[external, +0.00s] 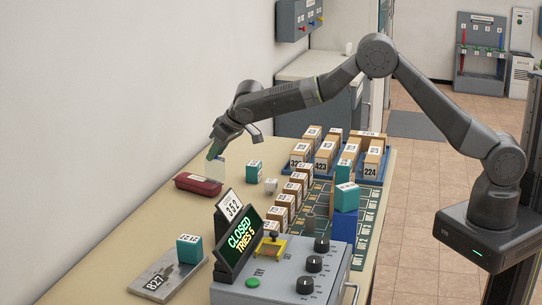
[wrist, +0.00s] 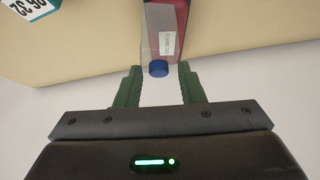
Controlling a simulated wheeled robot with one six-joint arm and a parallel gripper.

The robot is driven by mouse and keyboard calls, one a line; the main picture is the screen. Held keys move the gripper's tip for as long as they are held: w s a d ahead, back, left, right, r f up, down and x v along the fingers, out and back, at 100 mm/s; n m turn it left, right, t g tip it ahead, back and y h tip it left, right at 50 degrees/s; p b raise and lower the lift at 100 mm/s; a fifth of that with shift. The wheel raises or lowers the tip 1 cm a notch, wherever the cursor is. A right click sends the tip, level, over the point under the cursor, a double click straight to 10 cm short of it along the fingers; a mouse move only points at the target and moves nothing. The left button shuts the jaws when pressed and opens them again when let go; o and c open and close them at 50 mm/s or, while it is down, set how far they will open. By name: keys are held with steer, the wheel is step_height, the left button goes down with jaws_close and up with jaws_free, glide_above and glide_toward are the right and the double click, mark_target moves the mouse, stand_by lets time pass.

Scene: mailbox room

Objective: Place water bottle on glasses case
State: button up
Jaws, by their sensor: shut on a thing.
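The water bottle, clear with a blue cap, is between my gripper's fingers, cap end toward the wrist; it shows in the wrist view (wrist: 158,70) and as a pale, roughly upright shape in the external view (external: 216,171). My gripper (external: 216,153) is shut on it near the cap; its green fingers also show in the wrist view (wrist: 159,77). The dark red glasses case (external: 198,185) lies on the table right by the bottle's lower end. The case also shows behind the clear bottle in the wrist view (wrist: 181,14). I cannot tell whether bottle and case touch.
A teal numbered box (external: 254,171) and a small white cube (external: 270,185) stand to the right of the case. Rows of numbered boxes and a control panel (external: 285,279) lie farther right and nearer. The wall (external: 90,130) is close on the left. Bare table (external: 165,225) lies in front of the case.

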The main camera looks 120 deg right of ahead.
steer(key=shift+f, duration=0.15)
steer(key=o, duration=1.2)
steer(key=shift+r, duration=0.3)
steer(key=b+v, duration=0.2)
steer(key=v, duration=1)
